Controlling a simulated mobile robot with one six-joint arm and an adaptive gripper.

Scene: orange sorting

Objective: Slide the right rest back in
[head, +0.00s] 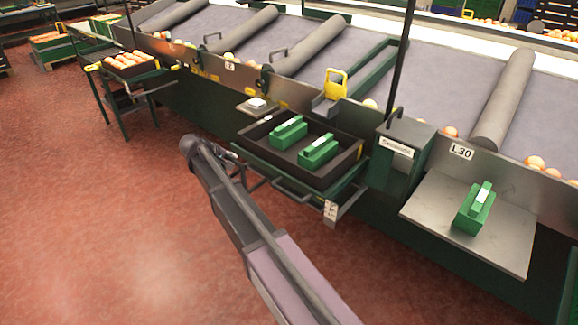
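A dark tray (345,170) holding two green cartons sits at the front of the sorting line. Under it is a green support frame (255,158) with dark handles along its front. At its right side a grey-green rest (350,203) sticks out past the tray's front corner, with a pale label (330,211) at its end. I cannot tell how far it slides. My gripper (232,156) is left of the tray, by the frame's left front corner, apart from the right rest. Its fingers are small and dark, and I cannot tell whether they are open or touching the frame.
A grey shelf (420,210) with a green carton (474,208) stands at the right. A dark green box (405,160) on the line's front separates it from the tray. A stand with a crate of oranges (128,62) is at the far left. The red floor (90,220) in front is clear.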

